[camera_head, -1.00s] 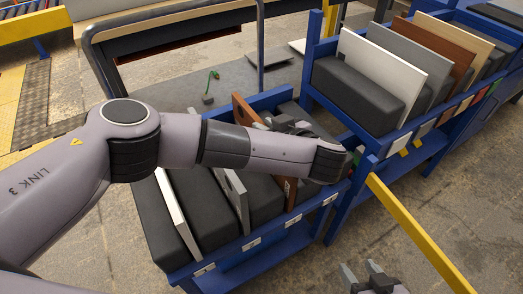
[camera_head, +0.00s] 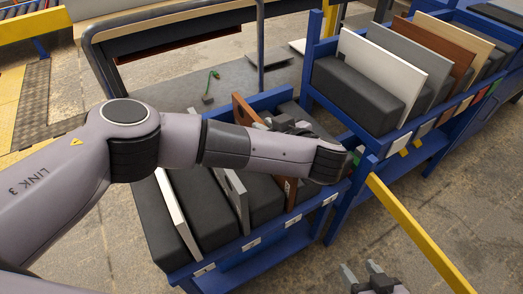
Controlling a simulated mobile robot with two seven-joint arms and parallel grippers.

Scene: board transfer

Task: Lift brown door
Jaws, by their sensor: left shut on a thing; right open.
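The brown door (camera_head: 241,109) stands in the near blue rack between black padded blocks. My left arm crosses in front of it and hides its middle; its lower front end shows below the arm. My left gripper (camera_head: 277,122) is partly hidden behind my wrist, at the brown door's upper edge, and is shut on it. The door still sits down in its slot. My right gripper (camera_head: 358,272) is open and empty at the bottom edge, over the floor. Another brown board (camera_head: 433,45) stands in the far rack.
The near blue rack (camera_head: 232,247) also holds a white board (camera_head: 171,200) and a grey board (camera_head: 236,195). The far blue rack (camera_head: 375,148) holds white, grey, brown and tan boards. A yellow rail (camera_head: 420,235) runs along the right. A dark-framed table stands behind.

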